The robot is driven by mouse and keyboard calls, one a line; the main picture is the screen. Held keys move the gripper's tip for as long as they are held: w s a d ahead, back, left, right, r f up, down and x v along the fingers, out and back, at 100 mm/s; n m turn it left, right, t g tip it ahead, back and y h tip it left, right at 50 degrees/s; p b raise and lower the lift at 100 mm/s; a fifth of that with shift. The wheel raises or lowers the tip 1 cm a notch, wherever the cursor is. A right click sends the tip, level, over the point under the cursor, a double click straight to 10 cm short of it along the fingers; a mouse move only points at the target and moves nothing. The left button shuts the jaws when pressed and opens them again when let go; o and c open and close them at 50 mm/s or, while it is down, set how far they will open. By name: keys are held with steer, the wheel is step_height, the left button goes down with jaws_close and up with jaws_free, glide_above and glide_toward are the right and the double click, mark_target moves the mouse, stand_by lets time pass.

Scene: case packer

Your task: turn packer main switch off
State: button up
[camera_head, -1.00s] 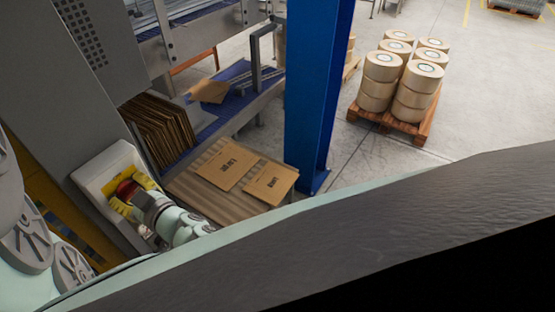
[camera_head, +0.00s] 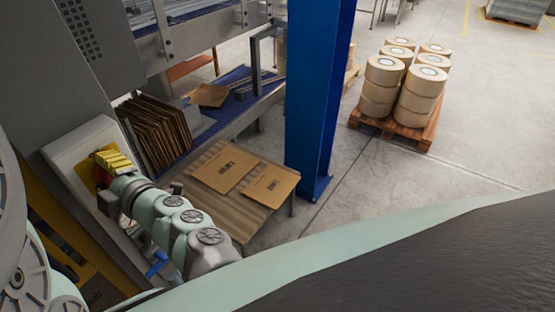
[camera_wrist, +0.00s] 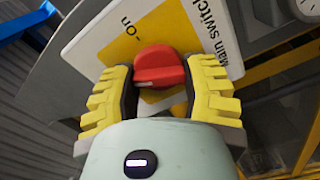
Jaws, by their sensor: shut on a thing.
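The main switch is a red rotary knob (camera_wrist: 158,68) on a white and yellow plate (camera_wrist: 100,37) in the wrist view. The plate carries the words "Main switch" and "on". My gripper (camera_wrist: 160,88) has its yellow ribbed fingers on both sides of the knob and is shut on it. In the head view, my gripper (camera_head: 113,165) is at the pale switch box (camera_head: 72,142) on the left. The knob is mostly hidden there behind the fingers and wrist.
A table with two flat cartons (camera_head: 226,168) stands right of my arm. A blue column (camera_head: 318,100) rises behind it. Folded cardboard (camera_head: 158,135) stands in the packer beside the switch box. A pallet of rolls (camera_head: 405,122) is farther back on open floor.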

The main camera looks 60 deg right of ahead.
steer(key=n+b, duration=0.2)
steer(key=n, duration=0.2)
steer(key=shift+f+n+b, duration=0.15)
steer(key=shift+n+b, duration=0.15)
steer(key=shift+n, duration=0.1)
stand_by(0.4)
steer(key=o, duration=1.2)
steer(key=shift+s+d, duration=0.15)
steer(key=shift+s, duration=0.4)
steer(key=s, duration=1.1)
